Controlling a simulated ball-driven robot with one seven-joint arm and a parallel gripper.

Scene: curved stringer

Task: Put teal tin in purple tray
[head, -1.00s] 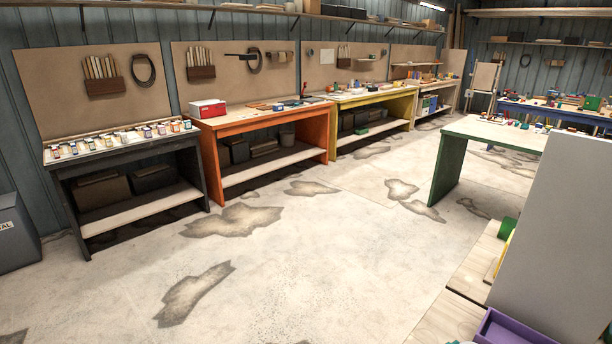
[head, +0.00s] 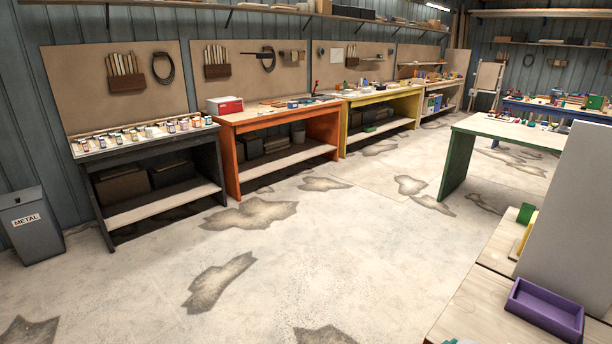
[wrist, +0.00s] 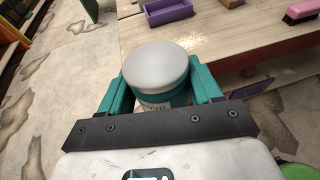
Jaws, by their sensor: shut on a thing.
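In the wrist view my gripper (wrist: 165,88) has teal fingers shut on the teal tin (wrist: 178,98). The tin has a wide grey lid, a teal body and a white label with dark lettering, partly hidden by the gripper's dark bar. The purple tray (head: 541,312) lies on a pale wooden bench top at the lower right of the head view, and it looks empty. In the wrist view the tray (wrist: 166,14) is at the top, beyond the tin and apart from it. My gripper does not show clearly in the head view.
The wooden bench top (head: 476,306) has clear room left of the tray. A tall grey panel (head: 572,205) stands behind the tray. A pink brush (wrist: 301,12) lies on the bench at right in the wrist view. Open floor (head: 330,250) lies left of the bench.

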